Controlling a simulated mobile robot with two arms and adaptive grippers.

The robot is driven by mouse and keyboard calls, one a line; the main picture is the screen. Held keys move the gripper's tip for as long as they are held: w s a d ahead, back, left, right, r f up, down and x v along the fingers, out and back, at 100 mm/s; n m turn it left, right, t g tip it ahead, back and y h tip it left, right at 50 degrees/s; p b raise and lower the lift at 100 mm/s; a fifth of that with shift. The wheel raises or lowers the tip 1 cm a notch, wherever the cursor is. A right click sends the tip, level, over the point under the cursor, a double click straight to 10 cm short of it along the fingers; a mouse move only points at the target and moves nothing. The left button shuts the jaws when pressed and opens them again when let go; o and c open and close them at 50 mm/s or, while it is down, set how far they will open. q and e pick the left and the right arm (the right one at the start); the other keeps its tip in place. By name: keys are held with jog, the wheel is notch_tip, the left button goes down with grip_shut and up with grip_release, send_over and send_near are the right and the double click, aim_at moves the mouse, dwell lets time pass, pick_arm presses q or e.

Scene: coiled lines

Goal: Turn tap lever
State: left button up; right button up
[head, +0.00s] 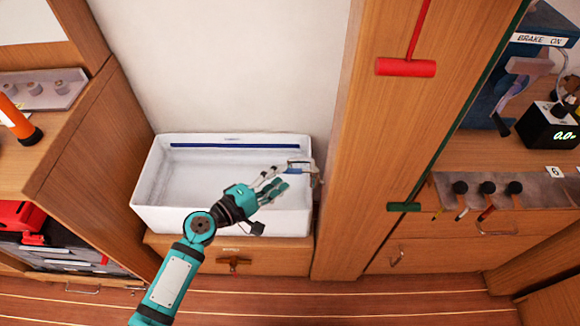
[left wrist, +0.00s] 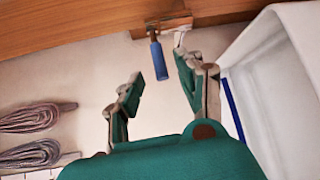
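The tap lever (left wrist: 158,62) shows in the left wrist view as a short blue handle below a bracket (left wrist: 172,22) on a wooden surface. In the head view, the tap fitting (head: 302,166) is at the right end of a white basin (head: 165,222), partly hidden by my fingers. My left gripper (head: 279,180) reaches over the basin close to the fitting. In the left wrist view, its two green fingers (left wrist: 160,78) are apart with nothing gripped. The lever lies beyond the fingertips, in line with the gap; contact cannot be made out. My right gripper is out of view.
A wooden post (head: 345,180) stands close right of the basin. A red handle (head: 405,67) hangs before it. Coiled lines (left wrist: 28,155) show at left in the wrist view. The basin wall (left wrist: 297,50) is close on that view's right. An orange torch (head: 14,115) is at far left.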

aim_at(290, 171)
pick_arm(q)
jog(key=shift+x, duration=2.3)
jog(key=shift+c, duration=0.2)
grip_shut()
